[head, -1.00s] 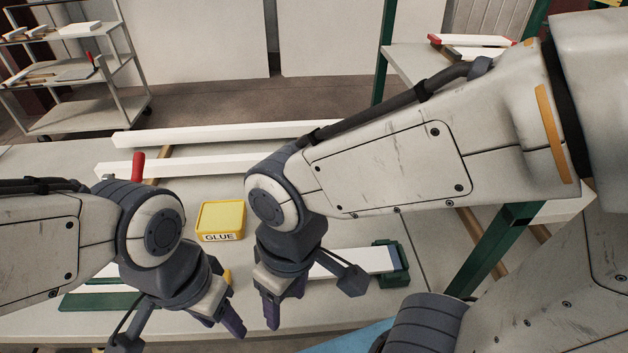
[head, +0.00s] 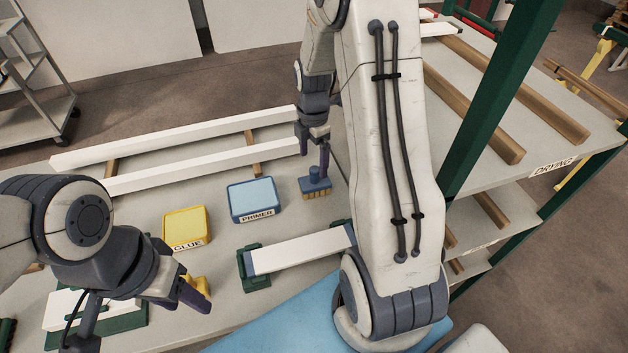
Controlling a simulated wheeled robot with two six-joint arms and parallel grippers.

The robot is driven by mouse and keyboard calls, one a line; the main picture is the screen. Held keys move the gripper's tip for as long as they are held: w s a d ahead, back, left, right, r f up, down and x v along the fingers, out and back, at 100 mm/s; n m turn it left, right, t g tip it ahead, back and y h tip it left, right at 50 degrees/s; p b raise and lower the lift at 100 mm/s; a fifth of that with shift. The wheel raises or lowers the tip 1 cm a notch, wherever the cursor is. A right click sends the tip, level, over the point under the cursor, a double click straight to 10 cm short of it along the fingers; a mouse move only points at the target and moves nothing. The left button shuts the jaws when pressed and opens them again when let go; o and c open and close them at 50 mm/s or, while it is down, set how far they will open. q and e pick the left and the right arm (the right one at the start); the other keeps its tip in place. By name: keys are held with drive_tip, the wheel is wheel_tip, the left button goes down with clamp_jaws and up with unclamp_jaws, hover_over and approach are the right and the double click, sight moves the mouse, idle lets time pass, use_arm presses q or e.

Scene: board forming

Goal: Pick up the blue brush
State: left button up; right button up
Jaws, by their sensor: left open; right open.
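The blue brush (head: 317,188) stands on the table right of the primer tin, its tan bristles down and its blue handle up. My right gripper (head: 314,150) is directly above and around the handle top, pointing down; its fingers partly hide the handle. It is open, and I cannot tell whether a finger touches the brush. My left gripper (head: 195,295) is open near the front left of the table, beside a yellow brush (head: 196,285) that it partly hides.
A blue primer tin (head: 253,199) and a yellow glue tin (head: 186,227) stand left of the blue brush. A white board (head: 300,249) lies in green clamps in front. Long white boards (head: 180,139) lie behind. A green-posted drying rack (head: 500,100) stands at the right.

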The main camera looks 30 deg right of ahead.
sight(314, 169)
wheel_tip(314, 169, down, 5)
drive_tip(key=shift+s+d+r+p, duration=0.1)
drive_tip(key=shift+r+p, duration=0.1)
drive_tip(key=shift+p, duration=0.1)
wheel_tip(314, 169, down, 4)
drive_tip(key=shift+f+p, duration=0.25)
drive_tip(key=shift+p, duration=0.7)
drive_tip(key=shift+f, duration=0.4)
drive_tip(key=c, duration=1.5)
